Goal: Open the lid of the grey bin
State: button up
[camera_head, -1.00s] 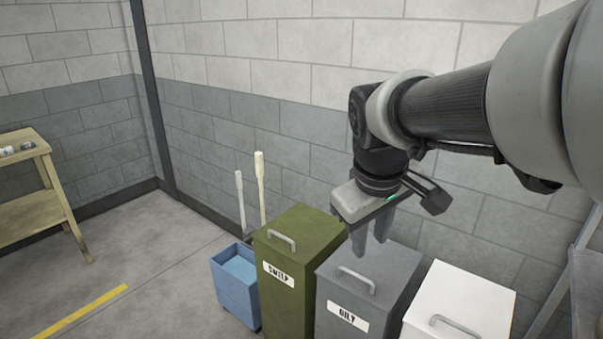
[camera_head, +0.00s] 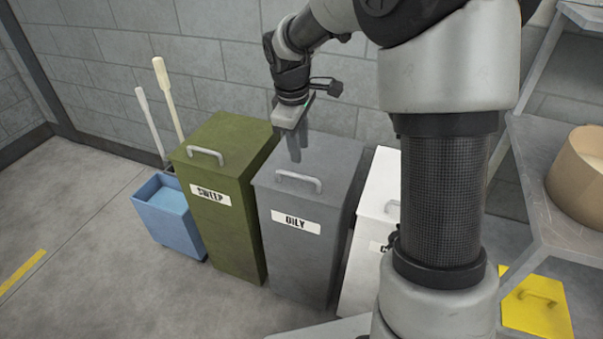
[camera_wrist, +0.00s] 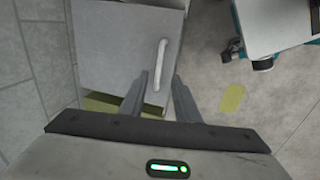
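The grey bin (camera_head: 299,258) labelled OILY stands between the green bin and the white bin. Its lid (camera_head: 328,153) is shut, with a light bar handle (camera_head: 298,181) near the front edge. I cannot tell the exact height of the fingertips above the lid.
The green SWEEP bin (camera_head: 225,220) stands close on the left, with a blue bucket (camera_head: 165,215) beyond it. The white bin (camera_head: 357,270) on the right is partly hidden by my arm. A shelf (camera_head: 560,220) holds a round tan container (camera_head: 582,175). A block wall is close behind.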

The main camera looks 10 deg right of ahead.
aim_at(303, 177)
jog(key=f, duration=0.3)
jog(key=w+f+b, duration=0.1)
jog(key=f, duration=0.2)
jog(key=d+f+b, duration=0.1)
jog(key=f, duration=0.3)
jog(key=shift+w+d+f, duration=0.1)
jog(key=shift+w, duration=0.3)
grip_shut()
